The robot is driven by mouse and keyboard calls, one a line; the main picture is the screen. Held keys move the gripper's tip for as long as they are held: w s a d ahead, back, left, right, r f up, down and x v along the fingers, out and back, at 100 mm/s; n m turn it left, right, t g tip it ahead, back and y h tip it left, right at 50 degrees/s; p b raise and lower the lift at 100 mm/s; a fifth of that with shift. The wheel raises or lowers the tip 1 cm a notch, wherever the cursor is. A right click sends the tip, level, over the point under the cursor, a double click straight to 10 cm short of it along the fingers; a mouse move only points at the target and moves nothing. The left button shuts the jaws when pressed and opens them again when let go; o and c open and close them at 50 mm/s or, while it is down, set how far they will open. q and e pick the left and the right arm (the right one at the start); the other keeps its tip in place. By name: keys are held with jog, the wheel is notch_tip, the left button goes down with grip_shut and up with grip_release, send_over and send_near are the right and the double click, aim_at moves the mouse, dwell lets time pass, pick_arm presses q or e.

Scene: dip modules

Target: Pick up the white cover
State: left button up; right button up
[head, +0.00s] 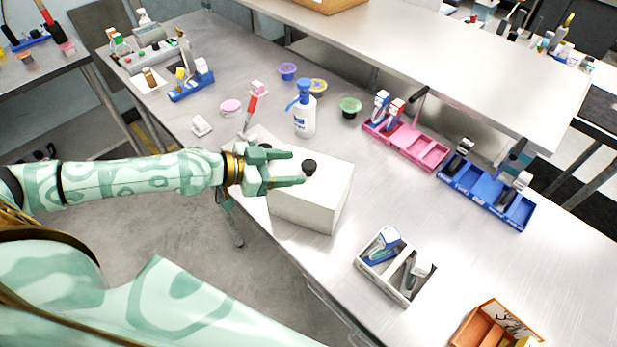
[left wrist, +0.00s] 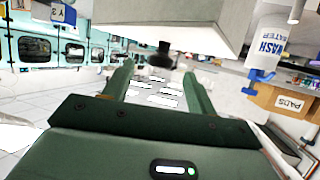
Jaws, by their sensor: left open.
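The white cover (head: 312,205) is a box-like block with a black knob (head: 310,166) on top. It stands on the metal bench near its front edge. My left gripper (head: 297,168) is open, its two fingers pointing at the knob from the left, with the knob just beyond the fingertips. In the left wrist view, the cover (left wrist: 170,15) fills the top, and the dark knob (left wrist: 162,53) shows ahead of the gap between the open fingers (left wrist: 157,78). The fingers hold nothing. Part of the cover is hidden behind my gripper. My right gripper is not in view.
A wash bottle (head: 304,112) stands behind the cover, with a red-and-white tool (head: 250,112) to its left. A pink rack (head: 408,145), a blue rack (head: 487,195) and a grey tray (head: 392,272) lie to the right. Bare bench lies between the cover and these racks.

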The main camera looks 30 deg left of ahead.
aim_at(309, 164)
pick_arm(q)
jog(key=p+x, duration=0.1)
jog(key=x, duration=0.5)
jog(key=shift+a, duration=0.1)
grip_shut()
